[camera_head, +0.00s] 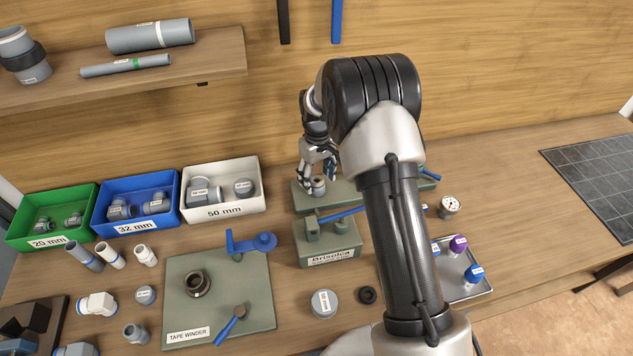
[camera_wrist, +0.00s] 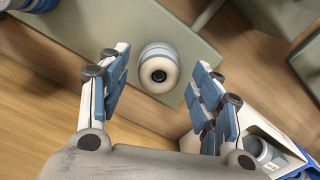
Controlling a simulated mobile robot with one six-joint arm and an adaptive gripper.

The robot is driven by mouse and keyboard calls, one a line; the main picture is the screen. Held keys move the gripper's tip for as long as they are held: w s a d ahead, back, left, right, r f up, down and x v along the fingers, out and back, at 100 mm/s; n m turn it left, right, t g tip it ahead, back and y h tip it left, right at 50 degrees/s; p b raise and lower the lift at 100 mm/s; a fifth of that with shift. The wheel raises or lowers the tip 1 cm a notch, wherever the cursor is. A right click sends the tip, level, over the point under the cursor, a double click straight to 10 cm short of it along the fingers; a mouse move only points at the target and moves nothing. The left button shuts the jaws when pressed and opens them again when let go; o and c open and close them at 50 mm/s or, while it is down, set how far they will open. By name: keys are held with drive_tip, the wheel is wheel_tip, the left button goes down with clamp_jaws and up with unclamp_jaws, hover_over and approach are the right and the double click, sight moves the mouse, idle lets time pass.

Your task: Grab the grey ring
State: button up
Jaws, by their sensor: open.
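A small round grey piece with a pale ring-shaped top and dark centre (camera_wrist: 159,69) stands on a green-grey block (camera_wrist: 115,22). It looks like the grey ring, though I cannot be sure. In the head view the piece (camera_head: 318,187) sits near the left end of the long block (camera_head: 303,200) at the back. My gripper (camera_head: 319,165) is above it, fingers pointing down. In the wrist view my gripper (camera_wrist: 160,62) is open, with the piece between its fingers and gaps on both sides. I see no contact.
A white 50 mm bin (camera_head: 225,211) of grey fittings stands to the left, beside blue (camera_head: 134,224) and green (camera_head: 50,238) bins. A blue-handled Brisolca block (camera_head: 328,256) is in front. A tape winder plate (camera_head: 180,325) and a black ring (camera_head: 367,295) lie nearer.

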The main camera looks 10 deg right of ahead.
drive_tip(key=shift+c, duration=0.6)
drive_tip(key=c, duration=0.7)
